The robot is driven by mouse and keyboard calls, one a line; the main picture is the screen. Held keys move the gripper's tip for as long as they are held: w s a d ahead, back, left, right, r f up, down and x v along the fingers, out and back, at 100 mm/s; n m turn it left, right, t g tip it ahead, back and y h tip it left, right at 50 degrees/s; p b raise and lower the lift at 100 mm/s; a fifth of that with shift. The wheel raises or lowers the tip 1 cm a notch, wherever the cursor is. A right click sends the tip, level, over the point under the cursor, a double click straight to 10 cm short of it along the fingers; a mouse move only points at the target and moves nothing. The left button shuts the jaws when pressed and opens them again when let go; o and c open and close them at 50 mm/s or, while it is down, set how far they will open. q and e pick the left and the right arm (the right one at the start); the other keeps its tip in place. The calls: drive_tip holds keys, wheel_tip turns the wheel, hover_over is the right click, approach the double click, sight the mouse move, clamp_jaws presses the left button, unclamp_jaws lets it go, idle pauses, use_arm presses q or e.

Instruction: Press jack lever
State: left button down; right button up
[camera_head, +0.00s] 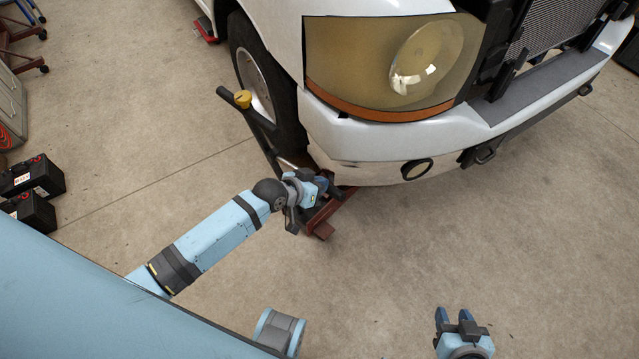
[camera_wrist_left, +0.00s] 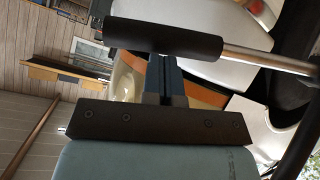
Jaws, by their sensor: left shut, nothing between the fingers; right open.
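The jack, with a rust-red frame (camera_head: 322,222), stands on the floor by the truck's front bumper. Its black upright handle (camera_head: 262,122) with a yellow knob rises beside the front wheel. In the left wrist view, a lever with a black grip (camera_wrist_left: 165,36) and a bare metal rod (camera_wrist_left: 268,60) crosses above my left gripper's fingertips (camera_wrist_left: 165,60). The blue fingers are shut with nothing between them. Their tips are at the grip's edge; I cannot tell whether they touch. In the head view, my left gripper (camera_head: 322,187) is over the jack and partly hides it. My right gripper (camera_head: 454,317) is open and empty.
A white truck (camera_head: 360,142) with a large headlight stands over the jack, its front wheel (camera_head: 262,80) close by. Black battery-like boxes (camera_head: 33,180) and a cabinet (camera_head: 10,110) are at the left. The concrete floor (camera_head: 540,220) at lower right is clear.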

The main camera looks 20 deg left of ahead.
use_arm(q)
drive_tip(key=shift+f, duration=0.1)
wheel_tip(320, 180, down, 12)
drive_tip(key=d+m+t+y+b, duration=0.1)
drive_tip(key=m+y, duration=0.1)
drive_tip(key=shift+s+d+f, duration=0.2)
drive_tip(key=shift+s+f, duration=0.05)
drive_tip(key=shift+s, duration=0.15)
use_arm(e)
drive_tip(key=shift+f, duration=0.3)
drive_tip(key=shift+s, duration=0.1)
